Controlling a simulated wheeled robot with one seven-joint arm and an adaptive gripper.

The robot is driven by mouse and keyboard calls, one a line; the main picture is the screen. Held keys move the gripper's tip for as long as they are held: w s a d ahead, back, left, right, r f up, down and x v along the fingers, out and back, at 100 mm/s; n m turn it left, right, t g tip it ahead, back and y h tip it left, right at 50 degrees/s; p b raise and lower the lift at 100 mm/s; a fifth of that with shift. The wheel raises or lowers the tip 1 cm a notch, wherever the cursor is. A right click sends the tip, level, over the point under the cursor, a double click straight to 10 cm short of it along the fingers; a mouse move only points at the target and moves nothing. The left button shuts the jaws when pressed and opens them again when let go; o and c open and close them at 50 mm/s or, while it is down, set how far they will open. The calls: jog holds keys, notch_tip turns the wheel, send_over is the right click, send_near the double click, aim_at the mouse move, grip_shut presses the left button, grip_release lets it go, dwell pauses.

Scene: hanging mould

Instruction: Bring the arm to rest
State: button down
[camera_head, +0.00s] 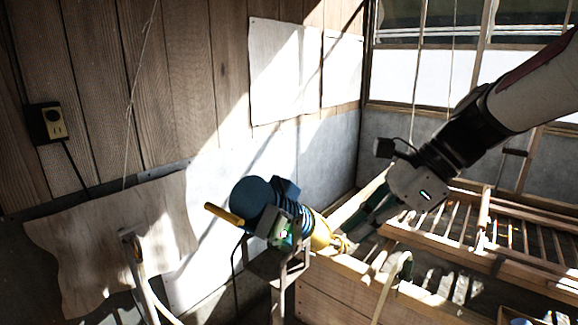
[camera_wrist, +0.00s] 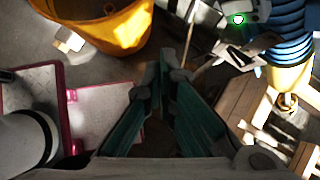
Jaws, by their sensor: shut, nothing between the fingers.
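My gripper (camera_head: 366,222) hangs at the end of my arm, right of centre in the head view, tilted down and to the left. In the wrist view its two green-lined fingers (camera_wrist: 165,80) come together at the tips. It is shut and holds nothing. In the head view the fingertips are close to the yellow end of a blue and yellow machine (camera_head: 262,205); I cannot tell whether they touch it. That machine also shows in the wrist view (camera_wrist: 288,40), up and to the right of the fingers, apart from them.
Wooden slatted racks (camera_head: 450,225) stand below and right of my gripper. A yellow bucket (camera_wrist: 118,30) and a pink-edged white panel (camera_wrist: 100,100) show in the wrist view. A wooden wall with a socket (camera_head: 47,122) is at the left. Thin cords hang from above.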

jog(key=s+d+n+t+h, duration=0.2)
jog(key=s+d+n+h, duration=0.1)
jog(key=s+n, duration=0.4)
jog(key=s+d+f+n+t+h, duration=0.1)
jog(key=s+d+n+t+h, duration=0.1)
jog(key=s+n, duration=0.5)
jog(key=d+n+h, duration=0.1)
jog(key=n+h, duration=0.1)
jog(key=n, duration=0.3)
jog(key=shift+s+d+f+n+h+b, duration=0.15)
jog(key=shift+d+f+n+h+b, duration=0.15)
jog(key=shift+n, duration=0.1)
jog(key=shift+r, duration=0.1)
